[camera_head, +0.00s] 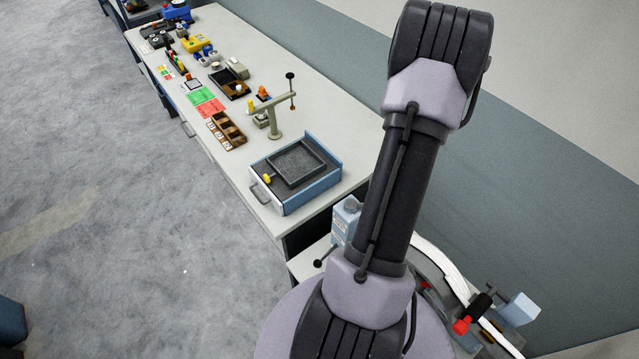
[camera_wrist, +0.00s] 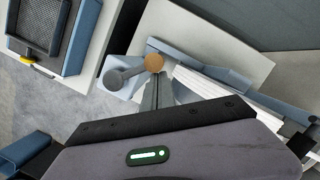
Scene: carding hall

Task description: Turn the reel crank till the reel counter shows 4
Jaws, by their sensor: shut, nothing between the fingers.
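In the wrist view a grey crank arm (camera_wrist: 132,72) with a round tan knob (camera_wrist: 154,61) reaches out to the right over a light blue housing (camera_wrist: 112,88). My gripper (camera_wrist: 157,88) is shut and empty. Its fingertips lie just below the knob in the picture; I cannot tell whether they touch it. In the head view the light blue housing (camera_head: 343,224) shows partly behind my arm, and my gripper is hidden. I see no readable counter figure in either view.
A blue tray box (camera_head: 310,190) with a dark mesh top stands at the near end of the long bench (camera_head: 300,95). A T-shaped post (camera_head: 273,124) and several small items stand farther along. A white curved band (camera_head: 450,275) runs right of my arm. Grey floor (camera_head: 120,200) is open at left.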

